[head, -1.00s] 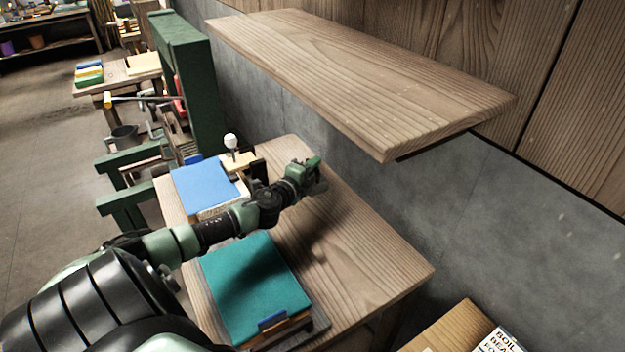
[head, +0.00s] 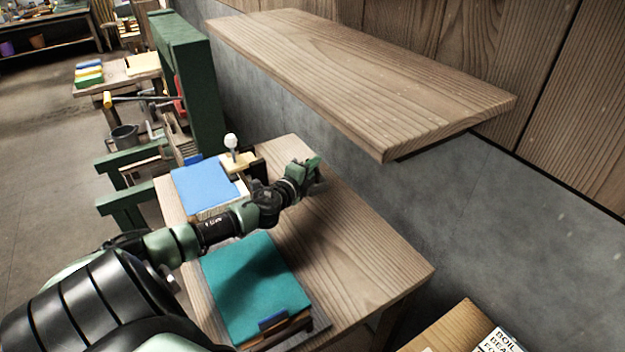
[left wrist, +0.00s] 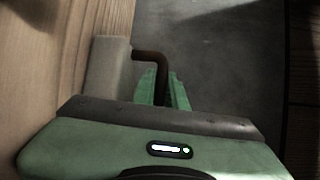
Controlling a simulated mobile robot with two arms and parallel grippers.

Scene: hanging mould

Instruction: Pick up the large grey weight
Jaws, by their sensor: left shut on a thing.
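A grey block with a dark brown bent rod, which looks like the large grey weight (left wrist: 108,72), shows at the left of the left wrist view. Its rod (left wrist: 150,56) curves over and down between the green fingers of my left gripper (left wrist: 166,88). The gripper is shut on this rod, with the grey body beside the fingers. In the head view my left gripper (head: 311,172) is at the wall side of the wooden table (head: 345,255). There the weight is mostly hidden behind the gripper. My right gripper is not in view.
A teal-topped stack (head: 255,285) and a blue-topped stack (head: 207,186) lie on the table on either side of my arm. A white-knobbed object (head: 231,142) stands beyond. A wooden shelf (head: 365,80) juts from the wall above. A cardboard box (head: 450,330) is at lower right.

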